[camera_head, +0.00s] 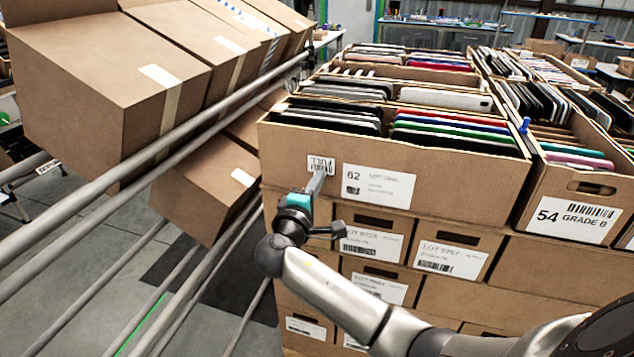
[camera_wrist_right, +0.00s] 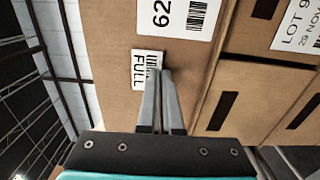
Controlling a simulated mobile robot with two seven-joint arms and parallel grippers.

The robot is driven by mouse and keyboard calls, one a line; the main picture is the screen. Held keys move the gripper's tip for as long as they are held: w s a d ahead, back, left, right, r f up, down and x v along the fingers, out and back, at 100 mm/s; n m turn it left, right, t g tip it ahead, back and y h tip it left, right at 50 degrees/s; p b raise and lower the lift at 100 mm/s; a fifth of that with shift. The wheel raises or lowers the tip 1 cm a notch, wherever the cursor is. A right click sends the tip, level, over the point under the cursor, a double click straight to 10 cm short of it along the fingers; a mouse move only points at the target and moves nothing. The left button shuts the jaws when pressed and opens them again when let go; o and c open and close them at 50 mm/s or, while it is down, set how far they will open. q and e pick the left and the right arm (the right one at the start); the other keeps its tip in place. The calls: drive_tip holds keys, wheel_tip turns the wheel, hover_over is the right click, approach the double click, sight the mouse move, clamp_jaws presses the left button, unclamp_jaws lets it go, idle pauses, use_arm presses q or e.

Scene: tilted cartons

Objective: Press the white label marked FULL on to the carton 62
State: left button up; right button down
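Carton 62 (camera_head: 450,190) is a brown open-topped box on top of the stack, with a printed 62 label (camera_head: 379,186) on its front. The white FULL label (camera_head: 321,165) shows near the front's left end, left of the 62 label, its print appearing inverted. My right gripper (camera_head: 318,178) is at its lower edge, fingers together. In the right wrist view the fingertips (camera_wrist_right: 161,73) overlap part of the FULL label (camera_wrist_right: 139,72), which appears flat along the carton face (camera_wrist_right: 105,25). Whether it fully touches the carton I cannot tell. My left gripper is not in view.
Thick metal rails (camera_head: 150,150) with tilted closed cartons (camera_head: 110,80) run close on the left. Carton 54 (camera_head: 575,190) stands to the right. More labelled cartons (camera_head: 450,255) are stacked below. Upright devices fill the open boxes.

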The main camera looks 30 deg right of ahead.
idle(0.4)
drive_tip(key=c, duration=1)
unclamp_jaws()
drive_tip(key=p+v, duration=0.2)
drive_tip(key=v, duration=1.9)
drive_tip(key=shift+s, duration=0.1)
